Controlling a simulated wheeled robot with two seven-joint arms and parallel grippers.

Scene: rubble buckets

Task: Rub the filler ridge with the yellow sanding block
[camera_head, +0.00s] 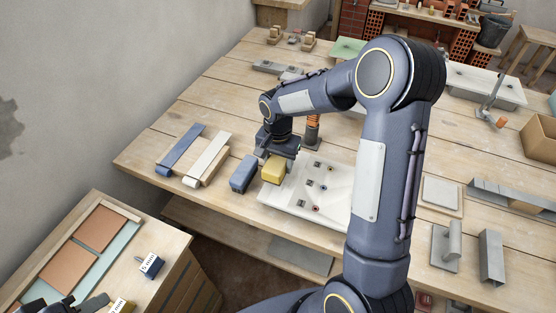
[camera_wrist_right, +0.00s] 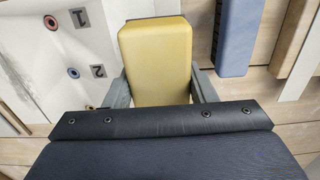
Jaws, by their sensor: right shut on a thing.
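My right gripper (camera_head: 277,151) is shut on the yellow sanding block (camera_head: 272,172). The block also fills the middle of the right wrist view (camera_wrist_right: 156,62), between the two fingers. It is at the left edge of the white board (camera_head: 292,201); I cannot tell whether it touches anything below. The board carries numbered marks and small coloured rings, and shows at the left of the wrist view (camera_wrist_right: 85,45). A faint pale ridge seems to run along it there (camera_wrist_right: 22,70), but is hard to make out. A dark part of my left gripper (camera_head: 75,303) shows at the bottom left, cut off.
A blue block (camera_head: 243,174) lies just left of the yellow one. Blue and white strips (camera_head: 207,157) lie further left. An orange-topped tool (camera_head: 312,127) stands behind the board. My right arm hides the board's right side. A side table (camera_head: 170,252) holds labelled blocks.

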